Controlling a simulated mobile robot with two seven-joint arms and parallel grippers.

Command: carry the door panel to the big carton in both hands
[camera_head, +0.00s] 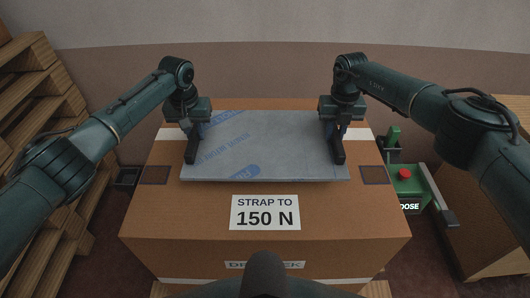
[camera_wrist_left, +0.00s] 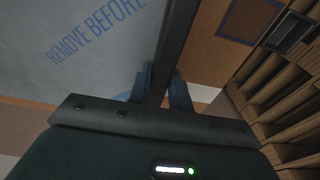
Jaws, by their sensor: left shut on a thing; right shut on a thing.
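The door panel (camera_head: 265,150) is a flat grey sheet with blue printing, lying roughly level over the top of the big carton (camera_head: 340,230). My left gripper (camera_head: 192,147) is shut on its left edge, and my right gripper (camera_head: 337,145) is shut on its right edge. In the left wrist view the panel (camera_wrist_left: 85,50) shows "REMOVE BEFORE" lettering, and my left fingers (camera_wrist_left: 162,88) straddle a dark strip at its side. The carton is brown with a white "STRAP TO 150 N" label. I cannot tell whether the panel touches the carton.
Wooden slatted pallets (camera_head: 45,110) stand at the left, also in the left wrist view (camera_wrist_left: 270,90). A green device with a red button (camera_head: 405,174) is right of the carton. A brown box (camera_head: 465,215) stands at the far right. A pale wall (camera_head: 270,25) is behind.

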